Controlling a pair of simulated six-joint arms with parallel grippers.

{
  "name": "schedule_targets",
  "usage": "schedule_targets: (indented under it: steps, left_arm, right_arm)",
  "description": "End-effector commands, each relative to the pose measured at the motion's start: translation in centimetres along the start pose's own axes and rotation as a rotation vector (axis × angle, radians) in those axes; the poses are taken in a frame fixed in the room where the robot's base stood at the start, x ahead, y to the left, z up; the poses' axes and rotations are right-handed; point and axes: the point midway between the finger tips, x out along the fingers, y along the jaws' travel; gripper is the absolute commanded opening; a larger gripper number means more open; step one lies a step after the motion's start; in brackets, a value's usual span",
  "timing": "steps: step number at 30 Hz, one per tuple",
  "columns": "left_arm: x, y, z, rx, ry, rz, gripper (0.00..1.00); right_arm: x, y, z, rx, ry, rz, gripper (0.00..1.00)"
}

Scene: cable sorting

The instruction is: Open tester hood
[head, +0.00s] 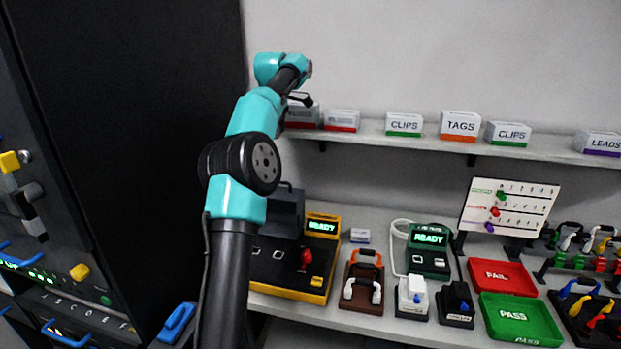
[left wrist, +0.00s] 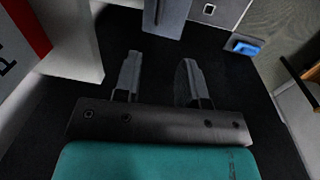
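The tester (head: 290,268) is a black unit with a yellow frame, a lit READY screen (head: 322,227) and a red knob. A dark grey box-like hood (head: 285,212) with a handle on top sits at its back left. My left arm partly hides the tester and hood; I cannot tell whether the hood is open or shut. My left gripper (head: 301,98) is high above the tester, near the shelf boxes. In the left wrist view its two fingers (left wrist: 158,82) are apart with nothing between them. My right gripper is not in view.
A shelf (head: 380,135) with labelled boxes runs along the wall. A red-and-white box (left wrist: 70,45) is close left of the gripper. A brown holder (head: 361,290), a second green READY unit (head: 429,252), and red FAIL (head: 502,278) and green PASS (head: 520,320) trays stand right.

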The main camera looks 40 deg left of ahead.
Motion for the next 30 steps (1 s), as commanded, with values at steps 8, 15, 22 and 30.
schedule_targets:
  steps: [8,15,22,30]
  left_arm:
    - [0.0,0.0,0.0,0.001,0.000,0.000,0.38]
    - [0.8,0.0,0.1,0.001,0.000,-0.002,0.38]
    - [2.8,0.0,0.0,0.000,0.000,-0.001,0.38]
    - [6.7,0.0,0.1,0.002,-0.001,-0.003,0.38]
  right_arm:
    - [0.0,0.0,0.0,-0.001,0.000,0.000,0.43]
    - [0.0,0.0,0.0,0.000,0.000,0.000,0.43]
    - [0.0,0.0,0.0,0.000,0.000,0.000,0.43]
    - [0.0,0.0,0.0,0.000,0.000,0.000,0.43]
